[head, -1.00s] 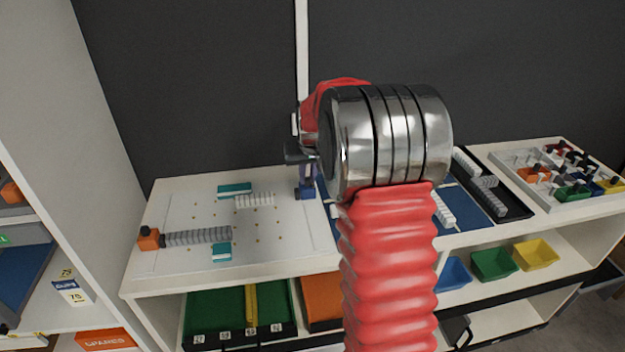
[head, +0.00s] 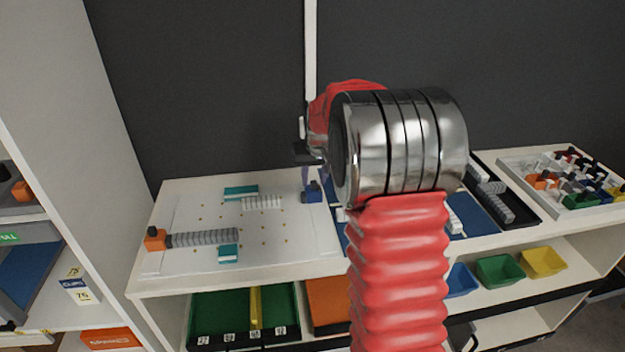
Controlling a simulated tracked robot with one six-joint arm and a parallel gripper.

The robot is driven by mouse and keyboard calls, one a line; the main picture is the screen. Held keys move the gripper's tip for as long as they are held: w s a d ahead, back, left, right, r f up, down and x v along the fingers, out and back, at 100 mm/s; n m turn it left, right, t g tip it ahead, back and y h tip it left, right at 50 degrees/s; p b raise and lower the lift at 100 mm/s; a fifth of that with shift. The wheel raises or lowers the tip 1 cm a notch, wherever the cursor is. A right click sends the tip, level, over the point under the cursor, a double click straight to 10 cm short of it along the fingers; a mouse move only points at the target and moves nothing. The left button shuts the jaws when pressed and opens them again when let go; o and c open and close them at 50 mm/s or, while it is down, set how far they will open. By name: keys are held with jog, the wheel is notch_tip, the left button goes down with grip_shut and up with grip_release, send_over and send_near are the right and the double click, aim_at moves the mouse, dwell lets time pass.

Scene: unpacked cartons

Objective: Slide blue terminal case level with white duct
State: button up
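The blue terminal case (head: 312,193) sits near the right edge of the white board (head: 290,240), to the right of the white duct (head: 262,202). The duct is a short, ribbed white strip lying across the board. The case appears slightly farther back than the duct, with a gap between them. My gripper (head: 312,175) is right above or at the case, its fingers pointing down. The fingers are small and partly hidden by my red-sleeved arm, so I cannot tell whether they are open, shut or touching the case.
Two teal pieces (head: 241,192) (head: 228,254) and a grey ribbed duct with an orange block (head: 156,240) share the board. A blue mat (head: 475,217), a black tray (head: 522,217) and a parts tray (head: 575,205) lie to the right. Bins fill the shelf below.

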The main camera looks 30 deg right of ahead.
jog(key=v, duration=1.2)
jog(key=shift+r, duration=0.25)
jog(key=s+a+f+n, duration=0.1)
jog(key=s+a+n, duration=0.1)
jog(key=s+a, duration=0.9)
jog(key=s+a+f+n+t+y, duration=0.1)
jog(key=s+a+n, duration=0.1)
jog(key=s+a, duration=1)
jog(key=shift+s+f+y, duration=0.3)
jog(key=shift+s+f, duration=0.05)
jog(key=shift+s, duration=2.65)
